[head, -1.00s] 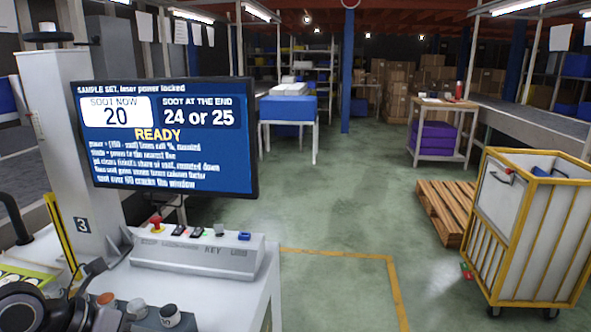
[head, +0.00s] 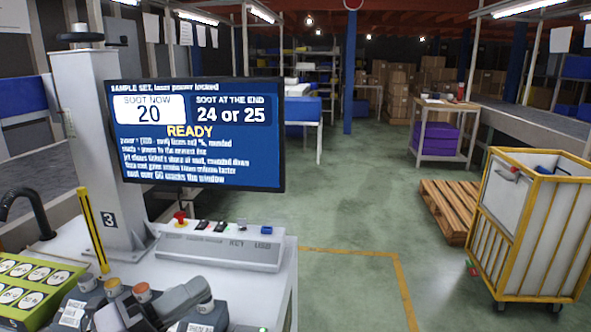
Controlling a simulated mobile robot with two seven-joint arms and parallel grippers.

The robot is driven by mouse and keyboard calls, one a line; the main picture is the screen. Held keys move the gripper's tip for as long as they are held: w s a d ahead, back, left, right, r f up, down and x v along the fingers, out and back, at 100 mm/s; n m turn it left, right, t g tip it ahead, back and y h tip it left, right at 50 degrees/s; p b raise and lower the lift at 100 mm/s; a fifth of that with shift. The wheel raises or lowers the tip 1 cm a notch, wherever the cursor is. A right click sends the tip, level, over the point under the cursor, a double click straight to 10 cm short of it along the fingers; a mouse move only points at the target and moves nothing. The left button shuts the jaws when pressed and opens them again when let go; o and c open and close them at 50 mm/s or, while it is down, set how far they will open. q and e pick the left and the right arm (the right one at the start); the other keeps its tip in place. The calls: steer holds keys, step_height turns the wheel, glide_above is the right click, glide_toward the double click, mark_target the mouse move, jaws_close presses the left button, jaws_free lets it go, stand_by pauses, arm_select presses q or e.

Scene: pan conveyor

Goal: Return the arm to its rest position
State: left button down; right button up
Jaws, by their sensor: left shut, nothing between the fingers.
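My left gripper (head: 182,296) shows at the bottom left of the head view, grey and shut with nothing in it. It is above the front of the white workbench (head: 268,290), near a row of dark blocks with coloured round knobs. Its wrist and the rest of the arm run down toward the bottom edge and are mostly cut off. My right gripper is not in view.
A monitor (head: 200,184) reading READY stands over a grey control box (head: 222,250) with a red button (head: 180,217). A grey column marked 3 (head: 95,150) and a green tray (head: 30,285) are left. Open floor, a pallet (head: 447,212) and a yellow cart (head: 540,225) lie right.

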arm_select(q)
steer(key=a+f+n+t+y, duration=0.2)
steer(key=a+f+n+y, duration=0.2)
steer(key=a+n+y, duration=0.5)
steer(key=a+f+n+t+y, duration=0.25)
steer(key=f+n+y, duration=0.4)
steer(key=n, duration=0.65)
steer(key=s+d+f+n+g, duration=0.1)
steer(key=s+f+n+g, duration=0.2)
steer(key=s+f+g, duration=0.6)
steer(key=s+d+f+n+g, duration=0.25)
steer(key=s+f+g, duration=0.35)
steer(key=s, duration=0.6)
steer(key=w+d+f+t+h+p, duration=0.2)
steer(key=w+f+t+p, duration=0.2)
steer(key=w+f+t, duration=0.1)
steer(key=shift+w+f+t, duration=0.15)
steer(key=shift+w+t, duration=0.65)
steer(key=shift+t, duration=0.35)
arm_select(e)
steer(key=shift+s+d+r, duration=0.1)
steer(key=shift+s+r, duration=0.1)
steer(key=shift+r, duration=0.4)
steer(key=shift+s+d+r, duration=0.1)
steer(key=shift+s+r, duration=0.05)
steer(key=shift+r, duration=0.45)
arm_select(q)
steer(key=shift+s+a, duration=0.1)
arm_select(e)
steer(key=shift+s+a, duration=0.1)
